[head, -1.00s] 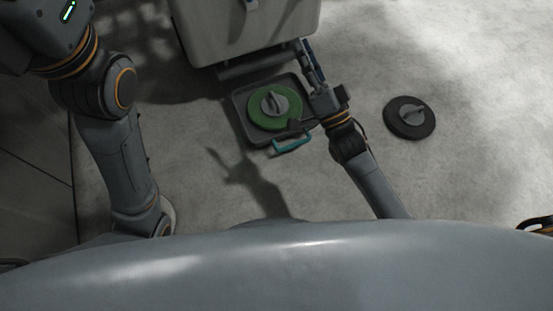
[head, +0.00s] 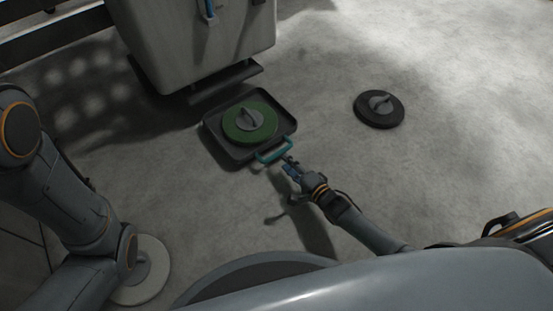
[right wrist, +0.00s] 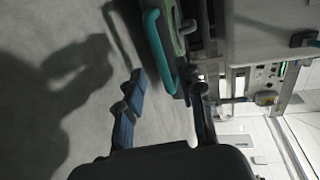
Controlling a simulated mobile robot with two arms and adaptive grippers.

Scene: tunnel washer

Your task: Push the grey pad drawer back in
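The grey pad drawer (head: 212,143) is a shallow dark tray on the floor, out in front of the machine. A green pad (head: 262,133) with a grey knob lies in it. Its teal handle (head: 274,152) is on the near edge. My right gripper (head: 289,164) is close to the handle's right end; whether it touches is unclear. In the right wrist view my right gripper (right wrist: 167,92) has its fingers spread, with the teal handle (right wrist: 157,48) just beyond, between their lines. My left arm is at the left; its gripper is not visible.
The machine's pale housing (head: 190,45) stands behind the drawer, above a dark lower bar (head: 225,83). A black pad (head: 379,110) lies on the floor to the right. A white disc (head: 155,262) lies beside my left arm. Floor around the drawer is mostly clear.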

